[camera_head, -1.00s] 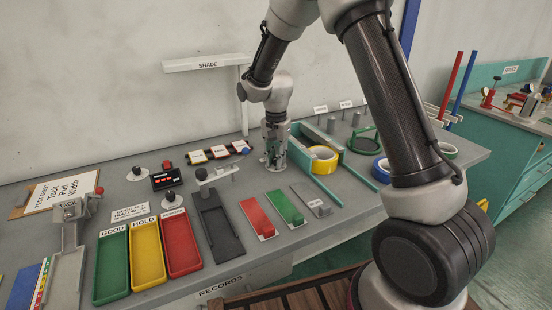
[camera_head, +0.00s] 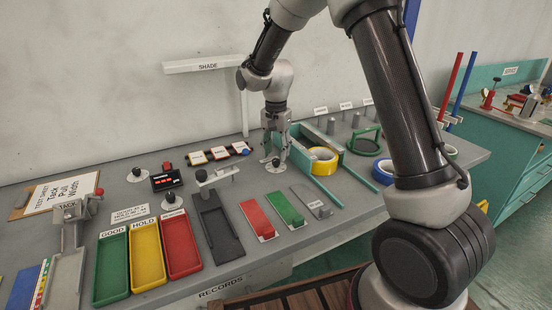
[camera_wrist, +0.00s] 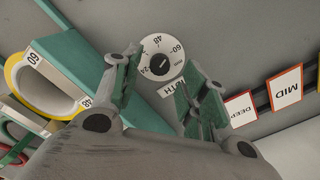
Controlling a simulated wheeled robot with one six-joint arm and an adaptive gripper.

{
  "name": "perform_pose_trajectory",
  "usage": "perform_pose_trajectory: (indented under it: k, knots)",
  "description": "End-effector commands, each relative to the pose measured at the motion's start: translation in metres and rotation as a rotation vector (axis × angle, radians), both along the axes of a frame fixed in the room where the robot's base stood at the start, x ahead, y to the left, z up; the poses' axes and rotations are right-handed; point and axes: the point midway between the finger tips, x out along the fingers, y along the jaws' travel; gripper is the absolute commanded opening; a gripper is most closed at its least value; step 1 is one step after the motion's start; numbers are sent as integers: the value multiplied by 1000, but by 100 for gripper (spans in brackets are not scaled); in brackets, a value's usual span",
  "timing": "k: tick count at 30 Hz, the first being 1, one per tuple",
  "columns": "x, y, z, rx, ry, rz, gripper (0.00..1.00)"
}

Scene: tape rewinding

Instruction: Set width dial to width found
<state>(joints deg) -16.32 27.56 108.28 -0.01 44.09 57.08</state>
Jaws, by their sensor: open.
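The width dial (camera_wrist: 152,45) is a white disc with a black centre knob. The numbers 24, 48 and 60 show on it, and a partly covered label beside it ends in "TH". I cannot tell exactly where its pointer stands. My gripper (camera_wrist: 163,82) is open and empty, with its green-padded fingers on either side of the view of the dial. In the head view my gripper (camera_head: 275,155) is just above the dial (camera_head: 275,166), apart from it. A yellow tape roll (camera_wrist: 14,72) lies by a teal-walled holder, near labels 60 and 48.
The teal holder with the yellow roll (camera_head: 323,167) stands close on the right of my gripper. Another round dial (camera_head: 172,197) and coloured trays stand to the left.

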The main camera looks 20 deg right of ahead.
Motion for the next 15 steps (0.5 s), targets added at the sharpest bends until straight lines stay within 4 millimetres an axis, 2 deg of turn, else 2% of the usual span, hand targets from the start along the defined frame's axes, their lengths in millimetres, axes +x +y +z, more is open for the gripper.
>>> perform_pose_trajectory:
  k: [3, 9, 15]
  knots:
    - [1, 0, 29, 1, -5, 0, 44]
    - [1, 0, 68, 1, -3, 0, 44]
    - [0, 0, 85, 1, -1, 0, 44]
